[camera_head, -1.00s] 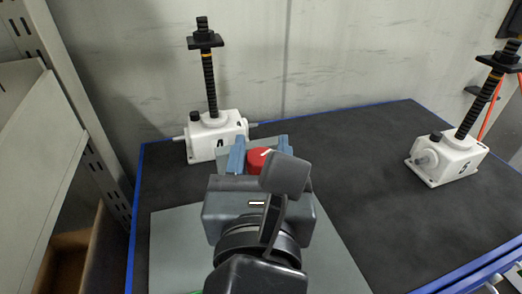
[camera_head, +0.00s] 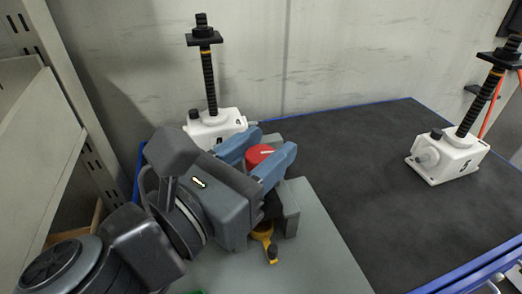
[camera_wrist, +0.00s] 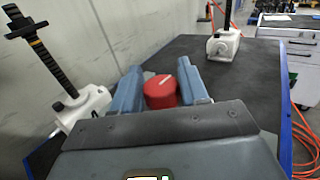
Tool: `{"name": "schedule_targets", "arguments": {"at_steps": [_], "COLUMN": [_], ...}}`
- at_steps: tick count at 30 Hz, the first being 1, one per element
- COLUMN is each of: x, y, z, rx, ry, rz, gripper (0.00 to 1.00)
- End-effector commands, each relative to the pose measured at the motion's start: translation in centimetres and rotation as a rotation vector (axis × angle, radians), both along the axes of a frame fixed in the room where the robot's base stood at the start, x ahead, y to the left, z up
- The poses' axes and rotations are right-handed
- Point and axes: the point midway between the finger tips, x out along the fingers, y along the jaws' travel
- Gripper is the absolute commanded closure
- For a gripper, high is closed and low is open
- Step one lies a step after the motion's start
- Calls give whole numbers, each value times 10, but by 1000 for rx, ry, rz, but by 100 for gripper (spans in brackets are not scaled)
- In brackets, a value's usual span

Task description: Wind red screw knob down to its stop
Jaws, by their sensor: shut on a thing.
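The red screw knob (camera_head: 258,155) has a pale pointer line on its top. In the head view it sits between the two blue fingers of my gripper (camera_head: 257,158), which are shut on it from both sides. The wrist view also shows the red knob (camera_wrist: 160,92) between the fingers. A grey block (camera_head: 288,212) stands below and beside the fingers, with a yellow part (camera_head: 264,236) at its front. My gripper and wrist hide much of what lies under the knob.
A white screw jack (camera_head: 205,124) with a tall black screw stands behind the gripper. Another white jack (camera_head: 446,160), marked 5, stands at the right. A grey plate (camera_head: 325,255) lies on the dark table (camera_head: 365,150). The table between the jacks is clear.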

Motion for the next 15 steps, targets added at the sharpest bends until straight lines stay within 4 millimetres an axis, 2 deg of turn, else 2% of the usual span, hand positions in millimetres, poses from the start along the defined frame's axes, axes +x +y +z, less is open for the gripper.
{"name": "schedule_targets", "arguments": {"at_steps": [6,15], "x": [1,1], "y": [1,1], "z": [3,5], "rx": [-2,-2], "ry": [-6,-8], "rz": [-112,-178], "gripper": [86,87]}}
